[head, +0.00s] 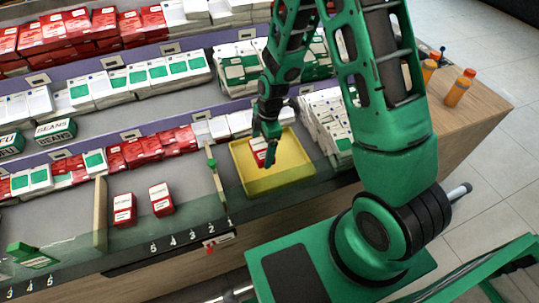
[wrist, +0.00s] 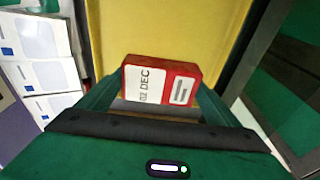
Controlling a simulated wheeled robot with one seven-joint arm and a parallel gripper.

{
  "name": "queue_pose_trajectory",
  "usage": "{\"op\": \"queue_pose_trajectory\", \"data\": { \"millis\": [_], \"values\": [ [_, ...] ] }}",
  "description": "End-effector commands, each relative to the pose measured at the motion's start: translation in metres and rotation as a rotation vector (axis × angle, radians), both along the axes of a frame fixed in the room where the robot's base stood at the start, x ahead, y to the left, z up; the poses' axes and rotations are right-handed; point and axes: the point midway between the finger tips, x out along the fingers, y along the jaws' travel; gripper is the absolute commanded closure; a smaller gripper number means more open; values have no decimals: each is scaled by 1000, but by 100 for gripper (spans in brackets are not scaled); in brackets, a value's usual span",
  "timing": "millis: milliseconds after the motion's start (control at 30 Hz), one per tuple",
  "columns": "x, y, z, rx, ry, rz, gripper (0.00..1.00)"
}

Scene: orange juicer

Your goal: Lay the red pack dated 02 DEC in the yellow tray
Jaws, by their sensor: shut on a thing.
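The red pack (wrist: 161,80) reads 02 DEC on its white label in the wrist view. My gripper (wrist: 155,97) is shut on it, with a finger at each side. In the head view my gripper (head: 267,152) points down over the yellow tray (head: 245,180), and the red pack (head: 256,152) shows partly behind the fingers. The yellow tray (wrist: 165,28) fills the background behind the pack in the wrist view. I cannot tell whether the pack touches the tray floor.
Two red packs (head: 161,199) (head: 123,209) stand on the shelf left of the tray, beyond a wooden divider (head: 216,173). White packs (head: 328,125) are stacked right of the tray. Orange bottles (head: 457,88) stand on the wooden counter at the right.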

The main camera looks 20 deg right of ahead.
Motion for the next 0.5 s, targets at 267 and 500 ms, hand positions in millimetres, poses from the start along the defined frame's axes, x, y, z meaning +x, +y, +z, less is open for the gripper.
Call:
{"op": "queue_pose_trajectory", "data": {
  "millis": [267,500],
  "values": [
    [6,-35,-20,0,0,-5,45],
    [6,-37,-35,0,2,-3,45]
  ]
}}
